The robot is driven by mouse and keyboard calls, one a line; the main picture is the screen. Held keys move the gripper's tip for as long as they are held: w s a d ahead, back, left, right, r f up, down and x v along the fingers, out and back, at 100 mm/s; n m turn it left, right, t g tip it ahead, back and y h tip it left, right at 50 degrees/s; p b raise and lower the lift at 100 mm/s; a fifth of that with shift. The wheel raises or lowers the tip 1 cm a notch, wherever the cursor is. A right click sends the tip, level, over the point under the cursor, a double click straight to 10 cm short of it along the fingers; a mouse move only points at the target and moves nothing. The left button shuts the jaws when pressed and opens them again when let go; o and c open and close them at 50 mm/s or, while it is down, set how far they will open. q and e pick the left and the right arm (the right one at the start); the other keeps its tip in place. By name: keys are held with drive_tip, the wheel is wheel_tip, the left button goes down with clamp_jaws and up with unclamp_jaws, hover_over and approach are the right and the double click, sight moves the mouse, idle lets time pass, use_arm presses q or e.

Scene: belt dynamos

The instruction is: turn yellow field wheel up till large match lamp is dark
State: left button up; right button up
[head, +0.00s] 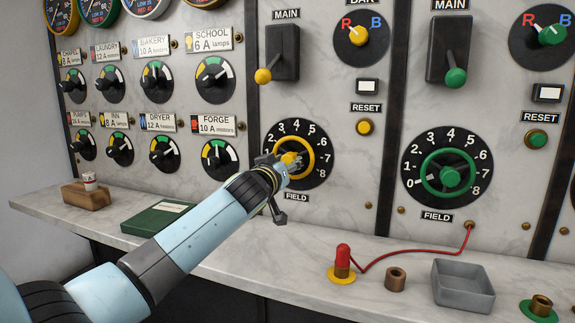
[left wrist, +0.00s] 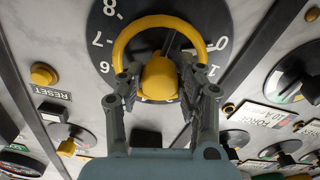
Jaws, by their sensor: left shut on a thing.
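The yellow field wheel (head: 309,148) is on a black dial numbered up to 8 on the marble panel. It also shows in the left wrist view (left wrist: 122,45), with its yellow hub (left wrist: 158,80) between the fingers. My left gripper (head: 289,162) is shut on the hub, one finger on each side (left wrist: 156,88). The arm and gripper cover the dial's lower left, and I cannot read the wheel's pointer. No lamp marked as the large match lamp can be made out. My right gripper is not in view.
A green field wheel (head: 427,181) is on the dial to the right. The shelf (head: 310,267) below holds a red-capped plug (head: 342,258) on a red cord, a grey tray (head: 463,282), a green book (head: 155,219) and a wooden block (head: 86,196). Switches and knobs cover the panel.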

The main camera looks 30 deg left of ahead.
use_arm(q)
drive_tip(key=shift+c, duration=0.8)
